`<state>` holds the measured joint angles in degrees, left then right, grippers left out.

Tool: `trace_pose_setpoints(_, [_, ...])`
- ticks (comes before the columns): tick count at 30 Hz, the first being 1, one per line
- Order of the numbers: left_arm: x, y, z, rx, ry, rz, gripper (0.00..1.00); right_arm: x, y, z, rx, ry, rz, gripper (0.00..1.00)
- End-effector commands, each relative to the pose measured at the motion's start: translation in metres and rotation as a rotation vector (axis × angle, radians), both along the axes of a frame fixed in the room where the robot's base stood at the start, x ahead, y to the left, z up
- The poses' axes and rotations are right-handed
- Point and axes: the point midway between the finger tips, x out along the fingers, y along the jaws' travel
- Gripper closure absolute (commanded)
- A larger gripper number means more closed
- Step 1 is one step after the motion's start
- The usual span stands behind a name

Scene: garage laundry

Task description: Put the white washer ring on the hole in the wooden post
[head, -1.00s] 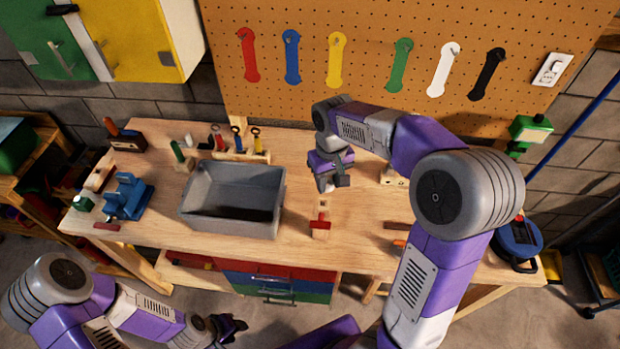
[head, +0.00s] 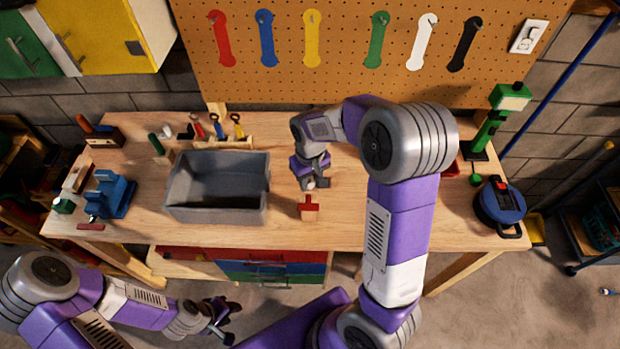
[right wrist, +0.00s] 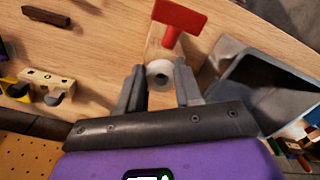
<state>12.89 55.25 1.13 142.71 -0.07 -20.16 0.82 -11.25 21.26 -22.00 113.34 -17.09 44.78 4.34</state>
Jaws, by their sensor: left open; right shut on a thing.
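The white washer ring (right wrist: 159,73) is between the fingertips of my right gripper (right wrist: 160,84), which is shut on it. In the right wrist view the ring overlaps the near end of the wooden post (right wrist: 157,42), which bears a red T-shaped piece (right wrist: 180,16). I cannot tell whether ring and post touch, and the hole is hidden. In the head view my right gripper (head: 316,184) is just behind the post (head: 308,215) and its red piece (head: 308,201). My left gripper (head: 222,318) is open and empty in front of the bench.
A grey bin (head: 218,215) stands left of the post on the wooden bench (head: 360,232). A blue vise (head: 109,194) and a tool rack (head: 222,142) are further left and back. A blue round container (head: 499,204) stands at the right end.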

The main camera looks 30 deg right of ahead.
Motion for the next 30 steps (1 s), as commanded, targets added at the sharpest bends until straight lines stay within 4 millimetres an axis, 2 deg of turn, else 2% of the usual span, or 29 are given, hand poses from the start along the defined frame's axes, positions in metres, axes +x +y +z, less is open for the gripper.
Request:
trace_pose_setpoints(8, [0.0, 0.0, -0.004, 0.0, 0.0, 0.0, 0.57, 0.0, 0.0, -0.005, 0.0, 0.0, 0.0, 0.94])
trace_pose_setpoints(9, [0.0, 0.0, -0.003, 0.0, 0.0, 0.0, 0.57, 0.0, 0.0, -0.003, 0.0, 0.0, 0.0, 0.59])
trace_pose_setpoints(13, [0.0, 0.0, -0.003, 0.0, 0.0, 0.0, 0.57, 0.0, 0.0, -0.003, 0.0, 0.0, 0.0, 0.4])
trace_pose_setpoints(23, [0.0, 0.0, 0.0, 0.0, 0.0, 0.0, 0.57, 0.0, 0.0, 0.0, 0.0, 0.0, 0.0, 0.4])
trace_pose_setpoints(26, [0.0, 0.0, 0.0, 0.0, 0.0, 0.0, 0.57, 0.001, 0.0, 0.01, 0.0, -0.003, 0.0, 0.4])
trace_pose_setpoints(30, [0.0, 0.0, 0.0, 0.0, 0.0, 0.0, 0.57, 0.001, 0.0, 0.036, 0.0, -0.007, 0.0, 0.4])
